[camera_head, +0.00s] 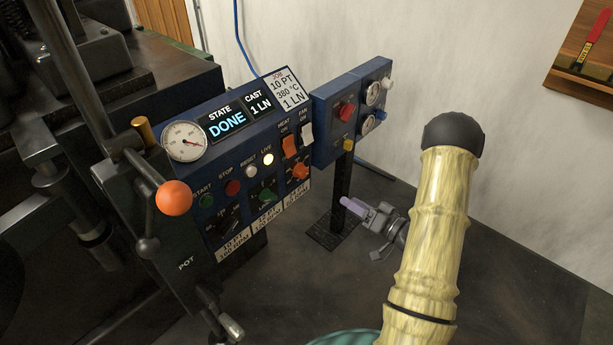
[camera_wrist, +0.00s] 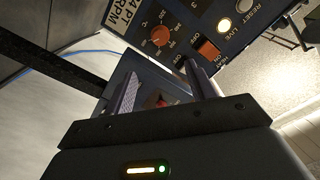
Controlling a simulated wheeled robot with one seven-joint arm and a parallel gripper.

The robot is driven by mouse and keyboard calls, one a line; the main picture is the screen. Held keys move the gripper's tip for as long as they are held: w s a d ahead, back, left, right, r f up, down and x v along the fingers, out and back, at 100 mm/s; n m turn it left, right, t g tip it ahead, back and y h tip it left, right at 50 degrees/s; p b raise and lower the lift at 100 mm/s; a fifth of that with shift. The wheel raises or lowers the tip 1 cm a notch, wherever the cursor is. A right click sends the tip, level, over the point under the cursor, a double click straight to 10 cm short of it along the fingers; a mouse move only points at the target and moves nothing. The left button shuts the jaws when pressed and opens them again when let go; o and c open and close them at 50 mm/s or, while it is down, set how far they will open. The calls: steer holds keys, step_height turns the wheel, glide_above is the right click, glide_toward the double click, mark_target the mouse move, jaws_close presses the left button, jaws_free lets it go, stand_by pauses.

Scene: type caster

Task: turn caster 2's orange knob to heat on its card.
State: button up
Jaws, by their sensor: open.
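The orange knob (camera_head: 300,172) is on the blue control panel, below the orange heat switch. It also shows in the wrist view (camera_wrist: 160,36), with a dial scale around it; its setting is too small to read. The job card (camera_head: 287,88) at the panel top reads 10 PT, 380 °C, 1 LN. My gripper (camera_head: 352,207) is right of the panel, beside the black post, clear of the knob. In the wrist view my gripper (camera_wrist: 161,70) has its fingers apart, with no object held between them. No caster number is visible.
A smaller blue box (camera_head: 340,112) with a red knob and gauges stands on a black post (camera_head: 341,190) right of the panel. An orange lever ball (camera_head: 174,197) sticks out at the left. The state display (camera_head: 227,121) reads DONE. Bare tabletop (camera_head: 500,285) lies at right.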

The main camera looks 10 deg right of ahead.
mark_target(305, 174)
steer(key=b+x, duration=0.4)
steer(key=x, duration=1.3)
steer(key=shift+w+a+b, duration=0.1)
steer(key=shift+b, duration=0.3)
steer(key=c, duration=1)
